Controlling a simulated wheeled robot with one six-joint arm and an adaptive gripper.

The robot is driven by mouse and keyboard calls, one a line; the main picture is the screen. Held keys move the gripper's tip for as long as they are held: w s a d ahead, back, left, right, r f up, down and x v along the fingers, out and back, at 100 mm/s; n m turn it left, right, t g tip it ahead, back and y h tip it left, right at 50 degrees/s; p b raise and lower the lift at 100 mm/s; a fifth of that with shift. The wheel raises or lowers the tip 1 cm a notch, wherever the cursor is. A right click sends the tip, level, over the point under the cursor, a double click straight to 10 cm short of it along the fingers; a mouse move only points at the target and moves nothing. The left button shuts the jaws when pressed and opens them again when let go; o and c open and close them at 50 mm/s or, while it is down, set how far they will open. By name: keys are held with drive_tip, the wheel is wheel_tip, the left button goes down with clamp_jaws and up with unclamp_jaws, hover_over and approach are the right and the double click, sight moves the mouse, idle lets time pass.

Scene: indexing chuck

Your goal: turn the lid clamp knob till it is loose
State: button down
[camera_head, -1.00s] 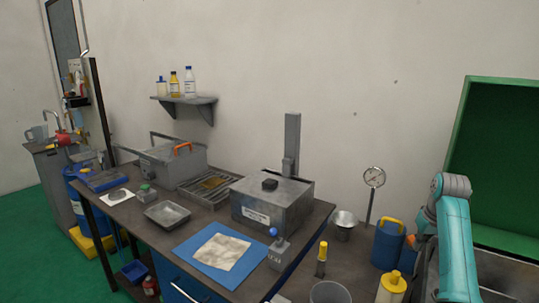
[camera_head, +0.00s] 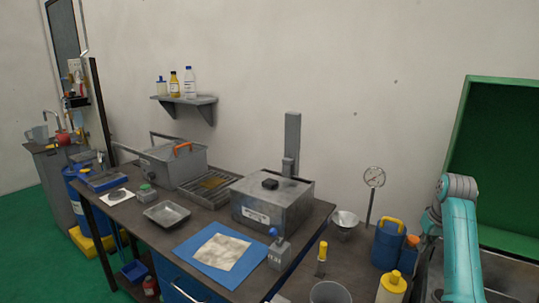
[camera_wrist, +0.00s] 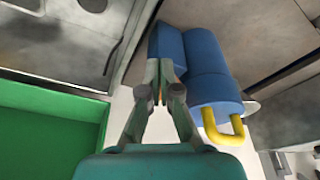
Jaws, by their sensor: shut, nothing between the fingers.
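A grey metal box (camera_head: 265,212) with a white label stands on the bench in the head view. A black knob (camera_head: 270,183) sits on top of its lid; I cannot tell whether it is tight or loose. My gripper (camera_wrist: 163,78) shows in the wrist view with its fingers together and nothing between them. It is beside a blue container (camera_wrist: 208,70) with a yellow handle, well away from the knob. The head view shows my teal arm at the right, but my fingers are not visible there. The knob is not clearly seen in the wrist view.
A blue-ball lever (camera_head: 273,231) stands in front of the box. A dial gauge (camera_head: 374,177), a metal bowl (camera_head: 344,219) and the blue container (camera_head: 388,243) stand between the box and my arm. A green-walled enclosure (camera_head: 510,160) is at the right.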

drive_tip(key=v, duration=0.3)
drive_tip(key=w+v, duration=0.1)
drive_tip(key=v, duration=0.1)
drive_tip(key=shift+w+r, duration=0.15)
drive_tip(key=shift+r, duration=0.35)
idle(1.0)
